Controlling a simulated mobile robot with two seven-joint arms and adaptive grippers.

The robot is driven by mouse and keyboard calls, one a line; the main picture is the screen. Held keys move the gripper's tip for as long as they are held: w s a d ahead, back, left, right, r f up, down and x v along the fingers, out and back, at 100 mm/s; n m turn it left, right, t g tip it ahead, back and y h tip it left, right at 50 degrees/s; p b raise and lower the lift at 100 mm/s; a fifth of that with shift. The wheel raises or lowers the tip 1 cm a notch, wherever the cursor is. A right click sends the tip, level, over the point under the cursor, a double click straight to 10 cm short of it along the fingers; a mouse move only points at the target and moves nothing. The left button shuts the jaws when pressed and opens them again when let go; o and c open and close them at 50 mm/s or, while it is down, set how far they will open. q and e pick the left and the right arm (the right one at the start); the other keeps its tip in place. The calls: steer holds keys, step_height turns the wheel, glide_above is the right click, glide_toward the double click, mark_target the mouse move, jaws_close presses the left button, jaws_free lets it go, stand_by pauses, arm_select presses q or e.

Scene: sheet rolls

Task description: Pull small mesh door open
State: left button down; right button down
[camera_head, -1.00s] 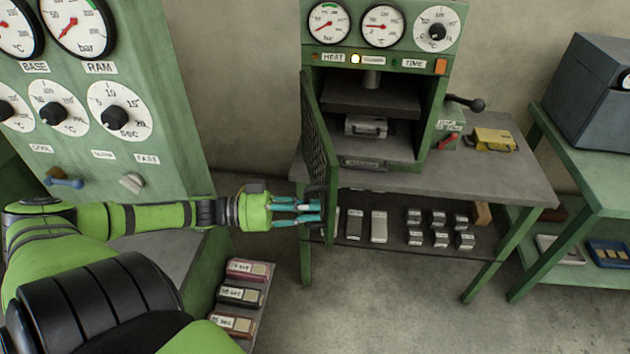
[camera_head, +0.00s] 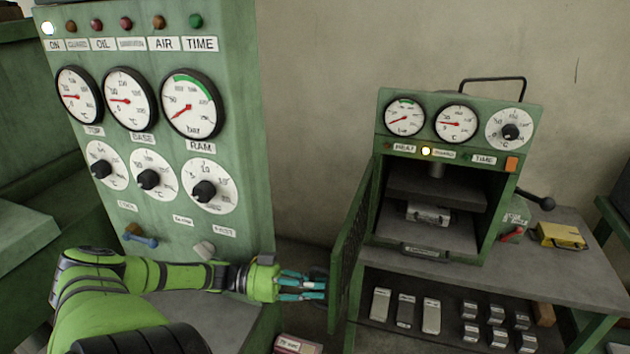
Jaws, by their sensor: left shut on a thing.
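The small green mesh door (camera_head: 352,247) stands swung out from the left side of the small press cabinet (camera_head: 498,208), and the cabinet front is uncovered. My left gripper (camera_head: 322,289) is at the free outer edge of the door, left of the cabinet, with its teal fingers shut on the door's handle. The handle is mostly hidden by the fingers and the door edge. Inside the cabinet a grey metal block (camera_head: 428,214) sits on the lower plate. My right gripper is not in view.
A large green control panel (camera_head: 235,120) with gauges and knobs stands left, close behind my left arm. The cabinet stands on a table (camera_head: 575,262) with several small metal blocks on the shelf below. A yellow block (camera_head: 560,235) lies to the right.

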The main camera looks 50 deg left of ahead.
mark_target(311, 275)
arm_select(q)
steer(key=shift+f, duration=0.1)
steer(key=c, duration=1.1)
jaws_free()
steer(key=shift+s+r, duration=0.15)
steer(key=shift+r, duration=4.95)
